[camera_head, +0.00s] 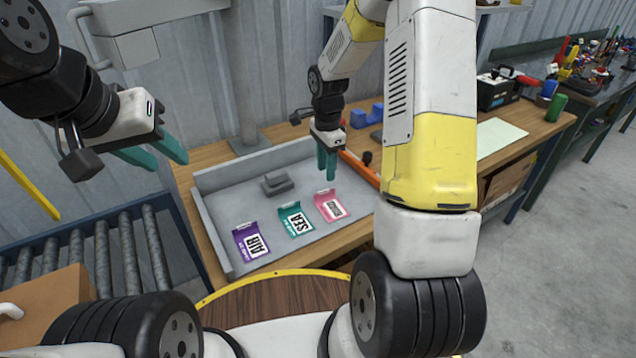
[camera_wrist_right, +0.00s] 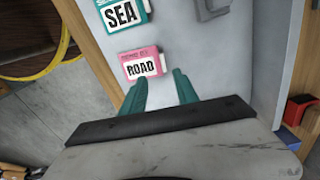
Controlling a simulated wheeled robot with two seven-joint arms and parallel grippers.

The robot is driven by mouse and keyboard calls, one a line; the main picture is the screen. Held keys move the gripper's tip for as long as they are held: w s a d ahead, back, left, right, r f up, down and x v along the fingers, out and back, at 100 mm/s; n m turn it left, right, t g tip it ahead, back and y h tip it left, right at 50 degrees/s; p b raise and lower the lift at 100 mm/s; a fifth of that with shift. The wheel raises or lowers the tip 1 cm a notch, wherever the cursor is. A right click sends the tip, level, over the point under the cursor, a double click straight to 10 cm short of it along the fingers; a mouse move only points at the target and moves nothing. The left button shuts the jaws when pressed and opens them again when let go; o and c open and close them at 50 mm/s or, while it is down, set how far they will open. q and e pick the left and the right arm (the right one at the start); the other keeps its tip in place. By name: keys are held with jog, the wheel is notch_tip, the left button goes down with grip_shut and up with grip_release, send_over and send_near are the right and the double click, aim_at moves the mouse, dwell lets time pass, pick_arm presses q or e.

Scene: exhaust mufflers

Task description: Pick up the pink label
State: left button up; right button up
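The pink label (camera_head: 331,205), marked ROAD, lies in the grey tray (camera_head: 210,222), rightmost of a row of three. It also shows in the right wrist view (camera_wrist_right: 145,64), just beyond the fingertips. A teal SEA label (camera_head: 295,221) and a purple AIR label (camera_head: 251,243) lie to its left. My right gripper (camera_head: 327,178) points down above the tray, behind the pink label. Its teal fingers (camera_wrist_right: 160,82) stand apart with nothing between them.
A grey block (camera_head: 277,184) sits at the back of the tray. The tray has raised walls on a wooden bench (camera_head: 208,154). A roller conveyor (camera_head: 128,250) is at left; blue holders (camera_head: 366,115) and an orange bar (camera_head: 360,168) are beside the tray.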

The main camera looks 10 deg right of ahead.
aim_at(324, 198)
jog(key=f, duration=0.8)
jog(key=shift+w+a, duration=0.15)
jog(key=shift+w, duration=0.1)
grip_shut()
